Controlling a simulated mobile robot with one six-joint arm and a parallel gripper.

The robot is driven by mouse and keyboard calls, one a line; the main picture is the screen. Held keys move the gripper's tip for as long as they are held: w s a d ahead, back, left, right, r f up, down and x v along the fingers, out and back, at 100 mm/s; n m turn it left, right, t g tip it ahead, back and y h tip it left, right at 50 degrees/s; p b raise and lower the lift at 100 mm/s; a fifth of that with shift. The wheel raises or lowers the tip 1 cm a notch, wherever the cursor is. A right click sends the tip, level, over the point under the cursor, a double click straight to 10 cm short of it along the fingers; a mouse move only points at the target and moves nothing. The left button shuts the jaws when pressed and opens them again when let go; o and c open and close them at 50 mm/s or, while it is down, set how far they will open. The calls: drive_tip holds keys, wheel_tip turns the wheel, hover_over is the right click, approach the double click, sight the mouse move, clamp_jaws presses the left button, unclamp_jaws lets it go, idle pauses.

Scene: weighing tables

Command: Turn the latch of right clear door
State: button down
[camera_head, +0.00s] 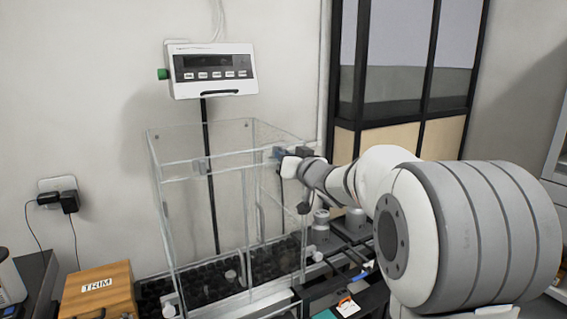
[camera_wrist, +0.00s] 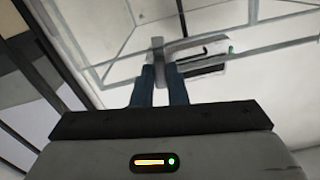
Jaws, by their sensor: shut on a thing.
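A clear-walled weighing enclosure (camera_head: 205,158) stands in the middle of the head view. My gripper (camera_head: 281,154) is at the upper part of its right side, with my arm reaching in from the right. In the wrist view my two dark blue fingers (camera_wrist: 160,77) are close together on a small grey latch (camera_wrist: 157,48) at the clear door's frame bar. The gripper is shut on this latch. The latch itself is mostly hidden by my gripper in the head view. The right clear door (camera_head: 268,205) is seen at a steep angle, and I cannot tell whether it is ajar.
A wooden box marked TRIM (camera_head: 98,288) stands at the lower left. Grey metal weights (camera_head: 320,228) stand to the right of the enclosure, below my arm. A dark-framed glass partition (camera_head: 400,75) stands behind my arm.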

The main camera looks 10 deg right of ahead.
drive_tip(key=shift+r+n+b, duration=0.3)
drive_tip(key=shift+n+b, duration=0.05)
drive_tip(key=shift+n, duration=0.75)
drive_tip(key=shift+r, duration=0.1)
drive_tip(key=c, duration=1.7)
unclamp_jaws()
drive_tip(key=shift+o, duration=1.3)
drive_tip(key=shift+f, duration=0.2)
drive_tip(key=v, duration=0.8)
drive_tip(key=shift+b, duration=0.3)
